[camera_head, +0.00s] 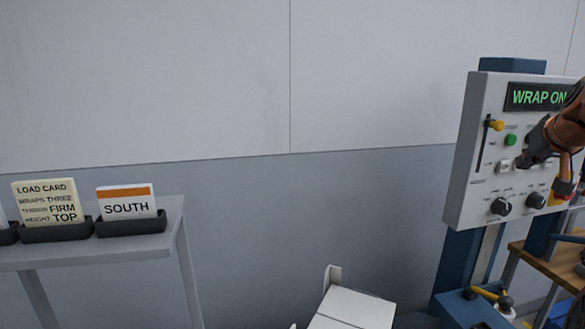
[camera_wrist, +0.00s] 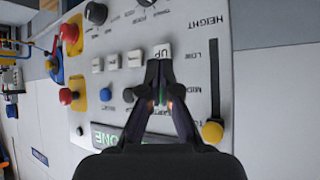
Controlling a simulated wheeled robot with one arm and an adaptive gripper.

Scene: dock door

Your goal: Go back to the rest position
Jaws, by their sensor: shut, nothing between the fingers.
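My gripper (camera_head: 527,160) is at the right of the head view, in front of the grey control panel (camera_head: 473,195). In the wrist view my gripper (camera_wrist: 159,66) has its two dark fingers together at the tips, with nothing between them. The tips are beside the white UP button (camera_wrist: 163,51); I cannot tell whether they touch it. A bit of green shows behind the fingers. The panel display (camera_head: 537,97) reads "WRAP ON", partly cut off by my arm.
The panel carries a yellow slider knob (camera_head: 496,125), a green button (camera_head: 510,140) and black dials (camera_head: 501,206). A wooden-topped bench (camera_head: 535,258) stands below right. A grey table (camera_head: 95,256) with a load card (camera_head: 45,200) and SOUTH card (camera_head: 126,201) stands left.

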